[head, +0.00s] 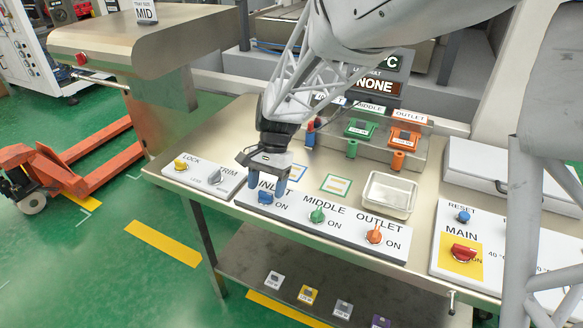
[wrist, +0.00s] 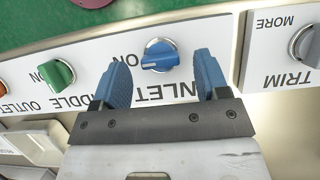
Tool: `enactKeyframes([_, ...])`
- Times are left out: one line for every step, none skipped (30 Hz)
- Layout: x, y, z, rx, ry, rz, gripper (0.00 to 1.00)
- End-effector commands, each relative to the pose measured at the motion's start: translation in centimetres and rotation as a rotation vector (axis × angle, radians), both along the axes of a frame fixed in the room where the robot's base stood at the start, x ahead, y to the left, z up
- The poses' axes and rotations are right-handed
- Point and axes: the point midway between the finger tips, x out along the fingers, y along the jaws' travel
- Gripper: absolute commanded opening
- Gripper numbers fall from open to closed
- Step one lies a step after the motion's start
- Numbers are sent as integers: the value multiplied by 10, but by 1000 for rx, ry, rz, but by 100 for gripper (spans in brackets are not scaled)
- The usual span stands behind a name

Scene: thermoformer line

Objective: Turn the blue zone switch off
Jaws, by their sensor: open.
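The blue zone switch (head: 265,197) is a round knob marked INLET at the left of the white zone panel (head: 340,236). In the wrist view the blue knob (wrist: 160,55) has a white mark on its left side, toward the word ON. My gripper (head: 266,187) is open above the knob and partly covers the INLET label in the head view. In the wrist view its blue fingers (wrist: 160,75) stand on either side of the knob, with a gap on each side. Whether the fingertips reach down to knob height cannot be told.
The green MIDDLE knob (head: 317,215) and orange OUTLET knob (head: 374,234) share the panel. A LOCK and TRIM panel (head: 203,176) lies close on the left. The red MAIN switch (head: 463,254) is at right.

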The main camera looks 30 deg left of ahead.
Motion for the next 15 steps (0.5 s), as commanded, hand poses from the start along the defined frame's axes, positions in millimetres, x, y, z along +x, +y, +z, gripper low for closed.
enactKeyframes([-2,0,-4,-1,1,0,68])
enactKeyframes([-3,0,-6,-1,1,0,68])
enactKeyframes([-4,0,-9,-1,0,0,68])
enactKeyframes([-4,0,-10,-1,0,0,68])
enactKeyframes([-5,0,-11,-1,0,0,68])
enactKeyframes([-5,0,-13,-1,0,0,68])
enactKeyframes([-5,0,-13,-1,0,0,68])
enactKeyframes([-6,0,-14,-1,0,0,68])
enactKeyframes([-6,0,-14,-1,0,0,68])
enactKeyframes([-6,0,-14,-1,0,0,68])
enactKeyframes([-6,0,-14,0,0,0,68])
enactKeyframes([-6,0,-14,0,0,0,68])
enactKeyframes([-6,0,-14,0,0,0,68])
enactKeyframes([-6,0,-14,0,0,0,68])
enactKeyframes([-6,0,-14,0,0,0,68])
